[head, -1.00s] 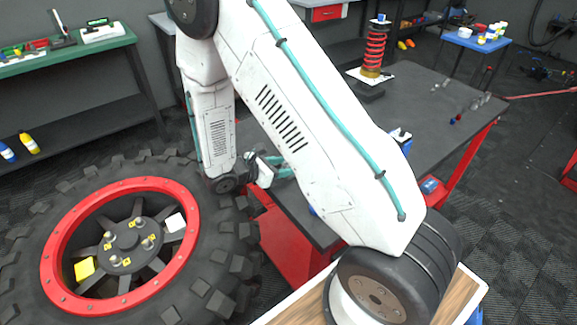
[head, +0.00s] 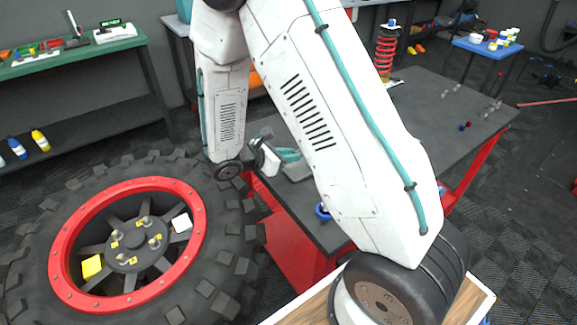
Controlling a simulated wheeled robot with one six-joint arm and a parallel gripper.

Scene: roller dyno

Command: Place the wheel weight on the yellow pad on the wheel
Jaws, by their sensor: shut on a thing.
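The wheel is a big black tyre (head: 240,225) with a red rim (head: 62,270), lying flat at the lower left. The yellow pad (head: 92,266) is bare, on the left side inside the rim. A white pad (head: 181,223) is opposite it, and several bolts with small yellow tags ring the hub. My gripper (head: 289,155) shows only in part, right of the wheel over the near edge of the table. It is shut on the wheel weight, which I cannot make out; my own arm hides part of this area.
A black-topped red table (head: 430,110) stands right of the wheel. A flat grey block (head: 297,172) is beside my gripper, and a blue round thing (head: 322,211) is by the table's near edge. A green bench (head: 75,60) stands at the back left.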

